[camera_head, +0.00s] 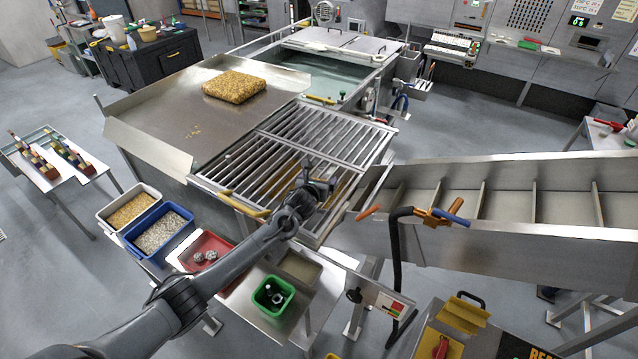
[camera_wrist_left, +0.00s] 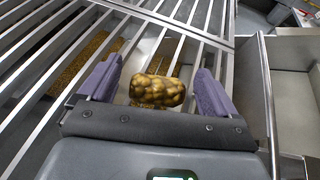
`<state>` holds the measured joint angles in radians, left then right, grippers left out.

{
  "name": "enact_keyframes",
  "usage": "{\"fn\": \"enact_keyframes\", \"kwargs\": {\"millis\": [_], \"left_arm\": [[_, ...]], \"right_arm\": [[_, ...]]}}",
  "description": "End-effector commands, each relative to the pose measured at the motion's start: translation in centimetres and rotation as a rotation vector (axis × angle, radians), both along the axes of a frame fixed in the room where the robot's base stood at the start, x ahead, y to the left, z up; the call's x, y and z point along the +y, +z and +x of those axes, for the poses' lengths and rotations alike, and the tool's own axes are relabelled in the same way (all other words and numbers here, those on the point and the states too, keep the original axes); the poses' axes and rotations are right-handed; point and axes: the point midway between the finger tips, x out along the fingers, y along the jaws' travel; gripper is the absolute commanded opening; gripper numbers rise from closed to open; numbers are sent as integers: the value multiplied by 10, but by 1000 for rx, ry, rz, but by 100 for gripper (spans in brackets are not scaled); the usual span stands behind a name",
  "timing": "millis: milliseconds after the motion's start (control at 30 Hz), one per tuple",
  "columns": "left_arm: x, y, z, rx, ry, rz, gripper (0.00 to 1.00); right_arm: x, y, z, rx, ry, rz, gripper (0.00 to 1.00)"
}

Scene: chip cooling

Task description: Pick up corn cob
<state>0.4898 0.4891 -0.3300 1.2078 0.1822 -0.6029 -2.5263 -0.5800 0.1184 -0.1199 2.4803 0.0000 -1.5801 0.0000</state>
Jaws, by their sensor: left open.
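My left gripper (camera_head: 322,184) is over the lower right part of the slatted metal grate (camera_head: 290,150). In the left wrist view its two purple fingers (camera_wrist_left: 157,80) are apart. A lumpy golden-brown piece (camera_wrist_left: 157,91), which looks like the corn cob, lies between them on the grate bars. A gap shows between the piece and each finger. In the head view I cannot make out this piece, as the gripper and arm cover that spot. My right gripper does not show.
A steel tray (camera_head: 165,110) with a golden block (camera_head: 234,86) adjoins the grate. A slatted conveyor (camera_head: 510,190) runs off to the right.

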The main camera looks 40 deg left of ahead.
Motion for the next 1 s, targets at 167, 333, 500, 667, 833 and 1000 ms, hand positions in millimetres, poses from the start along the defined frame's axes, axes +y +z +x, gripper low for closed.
{"fn": "enact_keyframes", "kwargs": {"millis": [167, 333, 500, 667, 833, 1000], "left_arm": [[0, 0, 0, 0, 0, 0, 92], [0, 0, 0, 0, 0, 0, 73], [0, 0, 0, 0, 0, 0, 47], [0, 0, 0, 0, 0, 0, 37], [0, 0, 0, -1, 0, 0, 37], [1, 5, 0, -2, 0, 2, 37]], "right_arm": [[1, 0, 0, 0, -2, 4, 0], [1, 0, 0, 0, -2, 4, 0], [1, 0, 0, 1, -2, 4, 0], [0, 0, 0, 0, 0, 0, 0], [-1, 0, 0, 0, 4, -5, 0], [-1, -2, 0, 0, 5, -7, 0]]}}
